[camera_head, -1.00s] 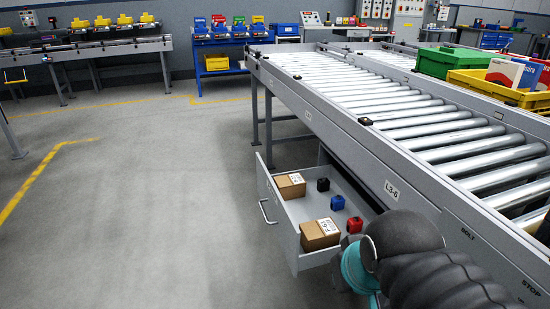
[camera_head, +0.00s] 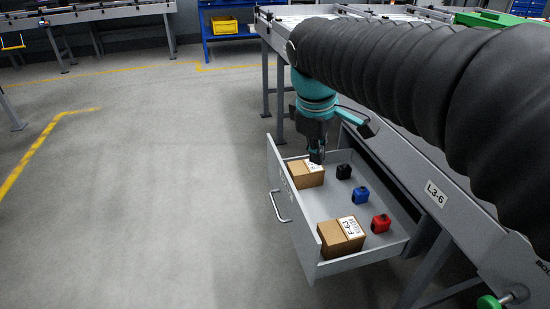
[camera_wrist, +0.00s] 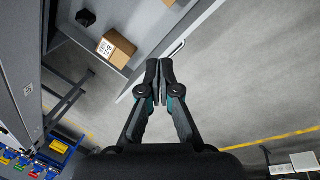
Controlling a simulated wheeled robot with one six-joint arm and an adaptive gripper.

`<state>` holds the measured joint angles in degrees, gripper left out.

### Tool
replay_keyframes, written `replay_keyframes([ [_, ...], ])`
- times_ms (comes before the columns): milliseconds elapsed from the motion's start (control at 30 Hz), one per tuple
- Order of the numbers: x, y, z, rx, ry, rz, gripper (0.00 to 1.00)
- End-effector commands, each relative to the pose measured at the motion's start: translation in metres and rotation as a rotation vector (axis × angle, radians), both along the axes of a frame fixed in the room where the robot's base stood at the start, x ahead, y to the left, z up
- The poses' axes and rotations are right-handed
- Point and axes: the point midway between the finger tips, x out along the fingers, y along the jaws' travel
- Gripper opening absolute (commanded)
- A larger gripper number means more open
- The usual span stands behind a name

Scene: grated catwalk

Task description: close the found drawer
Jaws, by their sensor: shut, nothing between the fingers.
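The grey drawer (camera_head: 299,222) is pulled out from under the roller conveyor, with a bar handle (camera_head: 280,206) on its front. Inside lie a far cardboard box (camera_head: 303,177), a near cardboard box (camera_head: 341,238), and a black (camera_head: 344,172), a blue (camera_head: 361,195) and a red (camera_head: 380,223) block. My gripper (camera_head: 317,158) is shut and empty, pointing down near the drawer's far end. In the wrist view my gripper (camera_wrist: 159,62) shows with the handle (camera_wrist: 172,53) just beyond its fingertips in the picture. I cannot tell whether they touch.
The conveyor frame (camera_head: 436,194) with label L3-6 runs along the drawer's right. Open grey floor (camera_head: 160,190) with yellow lines lies to the left. A blue stand with a yellow bin (camera_head: 224,25) is at the back.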

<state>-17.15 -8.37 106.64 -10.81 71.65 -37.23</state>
Motion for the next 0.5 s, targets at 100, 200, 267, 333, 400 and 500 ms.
replay_keyframes([
  [100, 0.036, 0.033, -0.007, -0.087, 0.069, 0.187, 0.00],
  [200, 0.061, 0.061, -0.014, -0.158, 0.125, 0.336, 0.00],
  [267, 0.075, 0.079, -0.019, -0.198, 0.160, 0.424, 0.00],
  [333, 0.088, 0.099, -0.026, -0.242, 0.198, 0.519, 0.00],
  [400, 0.099, 0.117, -0.033, -0.282, 0.232, 0.601, 0.00],
  [500, 0.110, 0.139, -0.042, -0.323, 0.271, 0.694, 0.00],
])
